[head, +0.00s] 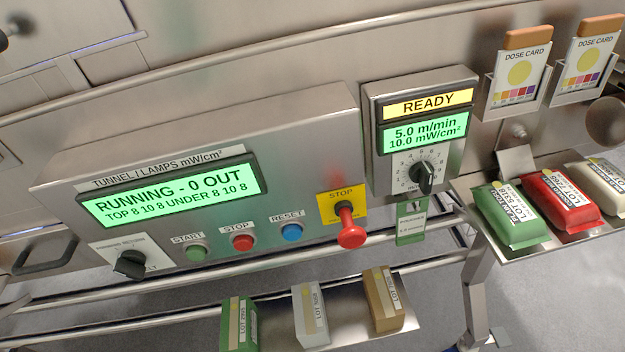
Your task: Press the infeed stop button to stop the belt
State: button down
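A grey control box (300,130) fills the middle of the head view, tilted in the picture. Its green display (170,192) reads "RUNNING - 0 OUT". Below the display are a green START button (196,253), a flat red STOP button (243,242) and a blue RESET button (291,232). To their right a red mushroom button (351,236) stands out on a stem from a yellow plate marked STOP (341,195). No label reading "infeed" is legible, so I cannot tell which stop is the infeed one. My gripper is not in view.
A smaller box (373,95) at right shows READY and 5.0 m/min, with a black dial (424,178). A black selector knob (130,265) is at lower left. Packets stand on a lower shelf (345,340); pouches lie on a right tray (535,245). Dose cards (518,72) hang above.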

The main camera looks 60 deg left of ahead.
aim_at(243, 242)
jog(key=z, duration=0.65)
jog(key=k, duration=0.85)
jog(key=u, duration=1.8)
